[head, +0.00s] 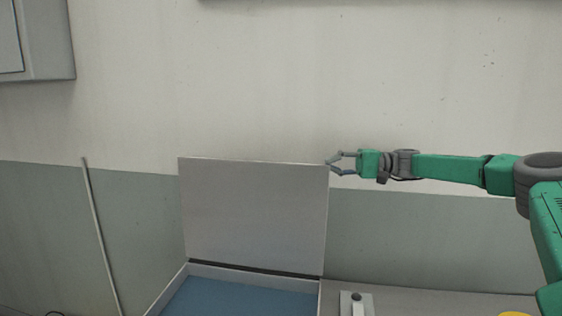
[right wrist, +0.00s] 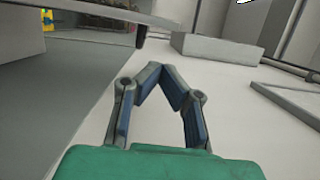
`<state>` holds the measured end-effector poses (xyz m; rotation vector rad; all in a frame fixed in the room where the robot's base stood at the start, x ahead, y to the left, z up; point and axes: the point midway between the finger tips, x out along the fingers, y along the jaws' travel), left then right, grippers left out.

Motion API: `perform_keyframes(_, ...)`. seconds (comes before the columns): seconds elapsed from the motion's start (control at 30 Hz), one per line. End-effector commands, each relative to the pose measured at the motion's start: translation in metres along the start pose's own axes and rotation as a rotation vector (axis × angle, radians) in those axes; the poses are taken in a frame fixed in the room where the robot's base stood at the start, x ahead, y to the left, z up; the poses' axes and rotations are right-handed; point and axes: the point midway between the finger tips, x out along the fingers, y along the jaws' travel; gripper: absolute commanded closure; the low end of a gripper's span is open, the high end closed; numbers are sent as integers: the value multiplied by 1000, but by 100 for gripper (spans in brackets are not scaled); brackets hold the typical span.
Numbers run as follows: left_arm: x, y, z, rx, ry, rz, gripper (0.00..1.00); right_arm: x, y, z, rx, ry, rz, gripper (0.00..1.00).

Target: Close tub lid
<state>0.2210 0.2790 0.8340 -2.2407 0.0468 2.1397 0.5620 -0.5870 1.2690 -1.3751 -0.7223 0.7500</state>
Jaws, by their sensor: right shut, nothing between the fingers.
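The tub lid (head: 255,215) is a flat grey-white panel standing upright, open, at the back of the tub in the head view. The tub (head: 240,272) below it shows a pale rim and a blue surface inside. My right gripper (head: 331,163) is shut and empty, with its fingertips at the lid's upper right corner; I cannot tell whether they touch it. In the right wrist view the gripper (right wrist: 155,72) shows its fingers bent together at the tips. My left gripper is not in view.
A grey counter (head: 430,300) with a small bracket (head: 356,301) lies right of the tub. A thin pole (head: 101,235) leans against the wall at left. A grey box (head: 38,40) hangs at the upper left. The wall behind is close.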

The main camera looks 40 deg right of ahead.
Motion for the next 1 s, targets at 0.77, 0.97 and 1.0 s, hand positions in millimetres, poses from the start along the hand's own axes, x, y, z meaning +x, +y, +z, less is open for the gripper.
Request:
perform_keyframes(0.77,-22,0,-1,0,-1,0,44,98,1,-3,3,1,1,100)
perform_keyframes(0.97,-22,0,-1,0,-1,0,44,100,2,-4,3,1,1,100)
perform_keyframes(1.0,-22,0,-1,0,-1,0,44,100,2,-4,3,1,0,100)
